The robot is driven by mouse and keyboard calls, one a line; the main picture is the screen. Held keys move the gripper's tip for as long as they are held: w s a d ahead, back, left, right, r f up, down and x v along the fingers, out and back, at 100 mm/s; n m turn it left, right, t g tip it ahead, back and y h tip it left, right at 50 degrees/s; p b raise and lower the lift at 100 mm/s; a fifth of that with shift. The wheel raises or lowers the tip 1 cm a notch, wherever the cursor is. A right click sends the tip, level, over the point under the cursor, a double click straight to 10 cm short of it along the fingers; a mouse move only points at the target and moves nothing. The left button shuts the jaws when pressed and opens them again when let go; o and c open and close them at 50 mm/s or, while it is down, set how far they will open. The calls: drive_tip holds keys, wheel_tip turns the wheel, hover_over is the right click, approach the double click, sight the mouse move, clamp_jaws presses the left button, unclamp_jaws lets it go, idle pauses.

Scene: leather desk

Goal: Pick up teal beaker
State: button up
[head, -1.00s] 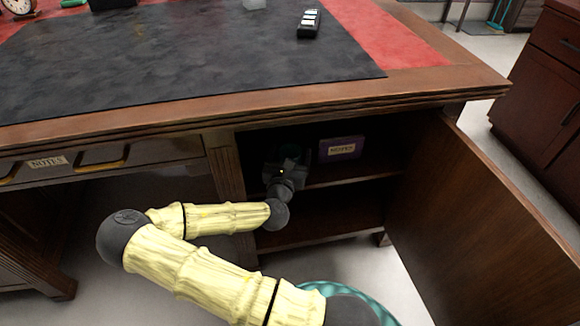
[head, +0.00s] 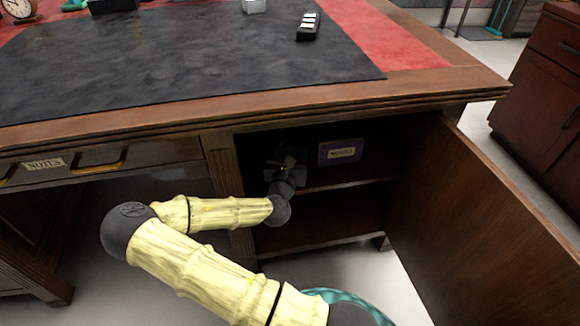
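My gripper (head: 285,163) is inside the open desk cabinet, at the left end of the upper shelf. It is small and dark in the shadow, so its fingers cannot be made out clearly. The teal beaker is not clearly visible. Only a faint dark teal tint shows behind the gripper, which hides most of that spot. I cannot tell whether the fingers touch or hold anything.
A purple labelled box (head: 341,152) stands on the same shelf, right of my gripper. The cabinet door (head: 500,215) hangs open at the right. The lower compartment (head: 325,217) looks empty. The desk top (head: 180,55) overhangs the cabinet.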

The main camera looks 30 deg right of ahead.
drive_tip(key=shift+r+p, duration=0.4)
drive_tip(key=shift+r, duration=0.05)
drive_tip(key=r+p+v, duration=0.2)
drive_tip(key=p+v, duration=1.2)
drive_tip(key=v, duration=0.4)
drive_tip(key=shift+r+p, duration=0.25)
drive_tip(key=shift+p, duration=0.1)
drive_tip(key=shift+w+a, duration=0.1)
drive_tip(key=shift+a, duration=0.05)
